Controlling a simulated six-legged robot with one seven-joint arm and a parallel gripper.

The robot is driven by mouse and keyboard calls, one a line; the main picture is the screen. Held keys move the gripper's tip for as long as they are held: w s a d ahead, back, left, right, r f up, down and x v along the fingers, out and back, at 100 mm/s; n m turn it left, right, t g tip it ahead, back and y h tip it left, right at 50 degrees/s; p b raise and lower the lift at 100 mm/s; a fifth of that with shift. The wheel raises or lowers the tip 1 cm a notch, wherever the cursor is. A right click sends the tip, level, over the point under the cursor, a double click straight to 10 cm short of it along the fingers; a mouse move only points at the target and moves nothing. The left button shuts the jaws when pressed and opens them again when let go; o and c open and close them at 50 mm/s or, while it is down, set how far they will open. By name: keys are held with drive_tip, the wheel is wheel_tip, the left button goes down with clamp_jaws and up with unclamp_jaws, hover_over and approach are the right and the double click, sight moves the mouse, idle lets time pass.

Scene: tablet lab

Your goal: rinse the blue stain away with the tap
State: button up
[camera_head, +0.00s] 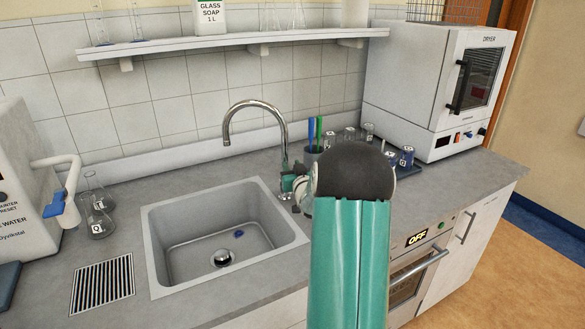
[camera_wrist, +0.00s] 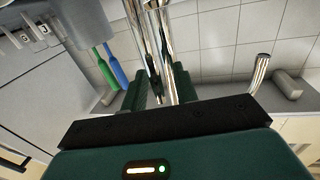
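The blue stain (camera_head: 238,234) is a small dark-blue patch on the floor of the grey sink (camera_head: 165,262), beside the drain. The chrome tap (camera_head: 282,125) stands behind the sink, its curved spout over the basin. No water stream shows. My gripper (camera_head: 289,184) is at the lower part of the tap, right of the sink's back corner. In the wrist view, my gripper's two green fingers (camera_wrist: 160,92) stand apart, with the chrome tap (camera_wrist: 163,35) and a thin dark part showing between them. I cannot tell whether they touch it.
A dark tray (camera_head: 408,170) with labelled jars and a cup of blue and green sticks stands right of the tap. A white dryer (camera_head: 430,85) is at the back right. A shelf (camera_head: 215,42) hangs above.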

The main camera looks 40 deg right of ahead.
clamp_jaws()
drive_tip(key=shift+w+a+n, duration=0.25)
drive_tip(key=shift+a+n, duration=0.5)
drive_tip(key=shift+n, duration=0.15)
drive_tip(key=shift+o, duration=0.9)
unclamp_jaws()
drive_tip(key=shift+s, duration=0.1)
drive_tip(key=v, duration=1.3)
drive_tip(key=shift+s+f, duration=0.2)
drive_tip(key=shift+s, duration=0.1)
drive_tip(key=shift+a, duration=0.15)
